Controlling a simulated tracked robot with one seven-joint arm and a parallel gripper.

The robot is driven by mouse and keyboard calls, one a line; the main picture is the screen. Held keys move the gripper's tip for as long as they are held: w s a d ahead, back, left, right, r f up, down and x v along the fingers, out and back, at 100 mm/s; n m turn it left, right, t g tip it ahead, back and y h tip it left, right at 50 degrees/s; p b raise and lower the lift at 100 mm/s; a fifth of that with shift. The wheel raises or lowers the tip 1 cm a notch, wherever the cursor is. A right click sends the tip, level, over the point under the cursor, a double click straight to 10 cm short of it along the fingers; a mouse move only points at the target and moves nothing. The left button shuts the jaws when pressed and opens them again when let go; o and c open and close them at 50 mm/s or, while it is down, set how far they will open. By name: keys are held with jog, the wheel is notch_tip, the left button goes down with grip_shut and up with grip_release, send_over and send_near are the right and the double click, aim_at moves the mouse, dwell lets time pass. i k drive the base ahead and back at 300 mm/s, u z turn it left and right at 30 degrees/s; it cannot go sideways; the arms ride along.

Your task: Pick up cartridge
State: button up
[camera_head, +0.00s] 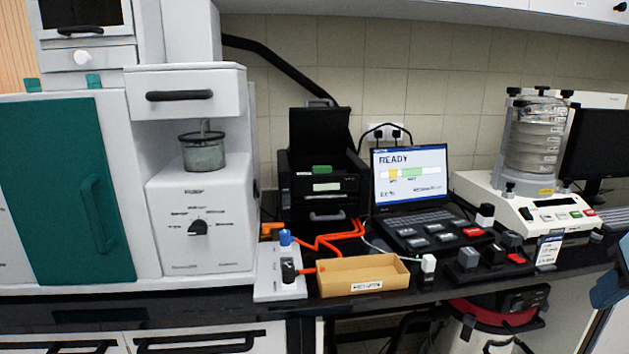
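No item carries a readable cartridge label, so I cannot tell for certain which one is the cartridge. A white stand (266,284) at left centre carries a blue-topped piece (285,238) and a black piece (289,271). My gripper's fingers are not in view. A blue part at the right edge may belong to my arm.
The tan tray (337,284) looks empty. Behind it are a black printer-like device (322,186), an orange cable (325,239) and a laptop reading READY (409,174). A sieve shaker (535,140) stands right, a white cabinet machine (200,218) left. The bench front is crowded.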

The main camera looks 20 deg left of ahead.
aim_at(316, 170)
jog(key=u, duration=1.35)
jog(key=i, duration=1)
